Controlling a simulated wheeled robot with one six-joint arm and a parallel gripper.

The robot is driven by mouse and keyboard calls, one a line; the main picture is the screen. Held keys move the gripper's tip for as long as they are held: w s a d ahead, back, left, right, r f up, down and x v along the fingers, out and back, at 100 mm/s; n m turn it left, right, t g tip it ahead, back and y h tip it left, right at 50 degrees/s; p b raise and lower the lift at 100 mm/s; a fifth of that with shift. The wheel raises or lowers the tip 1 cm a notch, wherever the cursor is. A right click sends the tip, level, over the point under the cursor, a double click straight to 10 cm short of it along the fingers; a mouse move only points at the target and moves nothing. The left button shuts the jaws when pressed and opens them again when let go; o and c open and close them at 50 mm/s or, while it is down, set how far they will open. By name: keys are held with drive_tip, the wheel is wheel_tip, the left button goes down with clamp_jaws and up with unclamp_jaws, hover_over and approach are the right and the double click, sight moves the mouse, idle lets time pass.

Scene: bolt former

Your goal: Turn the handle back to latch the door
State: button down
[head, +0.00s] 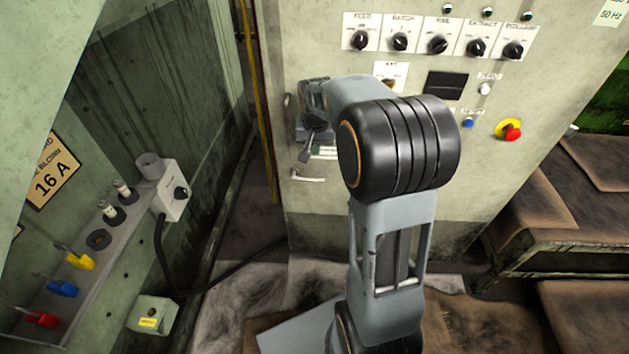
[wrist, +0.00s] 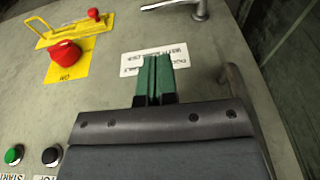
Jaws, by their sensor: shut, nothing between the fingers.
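The handle (head: 308,178) is a pale metal lever low on the left side of the grey control panel. It lies roughly level, with its pivot at the left end. In the wrist view the handle (wrist: 177,5) shows at the top edge, partly cut off. My gripper (head: 314,146) is in front of the panel, just above the handle and apart from it. In the wrist view its green fingers (wrist: 154,62) are closed together, empty, over a white label. The door (head: 330,205) appears to be this panel; I cannot tell whether it is fully closed.
A fixed pull bar (wrist: 236,92) stands beside my gripper. A red knob (wrist: 65,54) on a yellow plate is nearby. Dials (head: 438,44) and an emergency stop (head: 511,131) sit on the panel.

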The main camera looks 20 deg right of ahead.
sight(314, 180)
drive_tip(key=f+b, duration=0.1)
drive_tip(key=f, duration=0.3)
drive_tip(key=w+f+b, duration=0.1)
drive_tip(key=f, duration=0.4)
drive_tip(key=w+d+f+b, duration=0.1)
drive_tip(key=f, duration=0.3)
drive_tip(key=shift+w+f, duration=0.25)
drive_tip(key=shift+f, duration=0.1)
drive_tip(key=shift+f+b, duration=0.1)
drive_tip(key=shift+b, duration=0.2)
